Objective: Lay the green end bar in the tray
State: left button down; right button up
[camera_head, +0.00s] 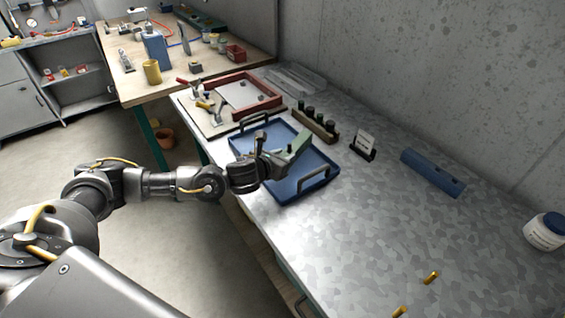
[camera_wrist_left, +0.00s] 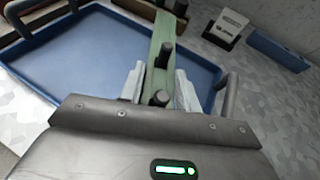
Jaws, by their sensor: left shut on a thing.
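The green end bar (camera_head: 290,152) is held by my left gripper (camera_head: 270,165) over the blue tray (camera_head: 310,192). In the left wrist view the green bar (camera_wrist_left: 165,35) runs away from me between the fingers, with several dark pegs on it, and the left gripper (camera_wrist_left: 160,90) is shut on it. The blue tray (camera_wrist_left: 85,60) lies below and to the left, with dark handles at its ends. Whether the bar touches the tray floor I cannot tell. My right gripper is not in view.
A wooden rack of dark bottles (camera_head: 315,122) and a card holder (camera_head: 363,145) stand behind the tray. A red frame (camera_head: 250,88) sits beyond it. A blue bar (camera_head: 432,172) and a white jar (camera_head: 545,230) are right. The front-right tabletop is mostly clear.

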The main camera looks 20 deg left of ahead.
pick_arm(q)
jog(key=shift+w+a+f, duration=0.1)
jog(key=shift+w, duration=0.05)
notch_tip(320, 180, down, 3)
jog(key=shift+w+f, duration=0.15)
jog(key=shift+f, duration=0.2)
jog(key=c, duration=1)
grip_release()
